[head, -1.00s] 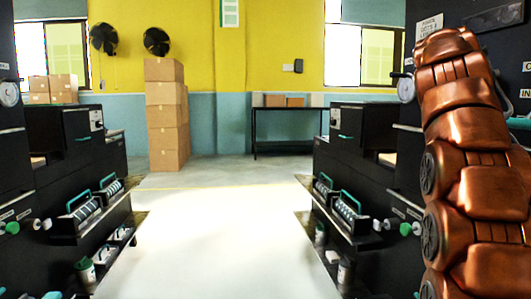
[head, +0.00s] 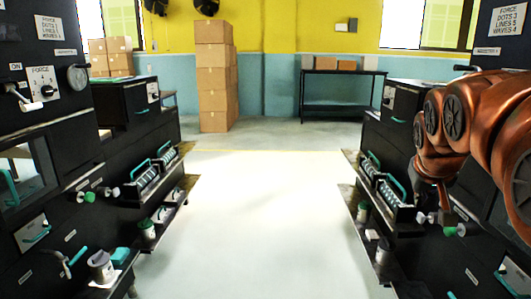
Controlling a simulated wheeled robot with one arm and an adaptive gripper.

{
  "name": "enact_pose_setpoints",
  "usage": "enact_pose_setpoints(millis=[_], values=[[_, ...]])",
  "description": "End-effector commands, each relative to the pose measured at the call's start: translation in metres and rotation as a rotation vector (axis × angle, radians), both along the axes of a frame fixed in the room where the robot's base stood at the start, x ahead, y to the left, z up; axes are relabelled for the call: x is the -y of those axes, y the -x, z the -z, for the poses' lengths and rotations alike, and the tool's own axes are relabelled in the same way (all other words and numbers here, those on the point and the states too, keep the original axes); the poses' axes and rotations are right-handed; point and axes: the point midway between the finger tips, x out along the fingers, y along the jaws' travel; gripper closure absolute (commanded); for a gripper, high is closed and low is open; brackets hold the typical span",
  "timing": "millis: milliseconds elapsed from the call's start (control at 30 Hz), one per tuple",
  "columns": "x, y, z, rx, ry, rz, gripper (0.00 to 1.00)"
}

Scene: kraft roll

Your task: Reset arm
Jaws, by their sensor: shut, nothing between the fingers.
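My copper-coloured arm (head: 462,118) enters from the right edge in the head view and bends downward. My gripper (head: 446,208) hangs at its lower end, small and dark against the right-hand machine. It looks narrow, shut and empty, in front of or beside a pale knob with a green end (head: 455,230). I cannot tell whether it touches the machine.
Black machines with knobs and teal handles line the left (head: 70,150) and right (head: 390,185) sides. Between them the pale floor (head: 265,220) is clear. Stacked cardboard boxes (head: 213,80) and a black table (head: 340,92) stand at the back wall.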

Motion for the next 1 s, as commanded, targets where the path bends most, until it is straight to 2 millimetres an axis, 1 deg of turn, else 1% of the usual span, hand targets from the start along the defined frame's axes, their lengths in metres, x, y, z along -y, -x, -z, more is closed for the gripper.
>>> enact_pose_setpoints(millis=[33,100,167,267,367,400,600,700,800,833,900,1000], values=[[-0.014,0.016,0.005,-0.045,-0.024,-0.014,1.00],[-0.031,0.039,0.020,-0.106,-0.055,-0.027,1.00],[-0.045,0.060,0.036,-0.168,-0.084,-0.038,1.00],[-0.068,0.097,0.056,-0.260,-0.125,-0.057,1.00],[-0.088,0.137,0.075,-0.355,-0.164,-0.073,1.00],[-0.096,0.154,0.081,-0.391,-0.177,-0.079,1.00],[-0.128,0.240,0.110,-0.579,-0.238,-0.103,1.00],[-0.138,0.273,0.119,-0.650,-0.259,-0.110,1.00],[-0.144,0.296,0.126,-0.698,-0.272,-0.113,1.00],[-0.145,0.301,0.127,-0.707,-0.273,-0.114,1.00],[-0.147,0.308,0.129,-0.721,-0.277,-0.114,1.00],[-0.147,0.310,0.130,-0.724,-0.278,-0.115,1.00]])
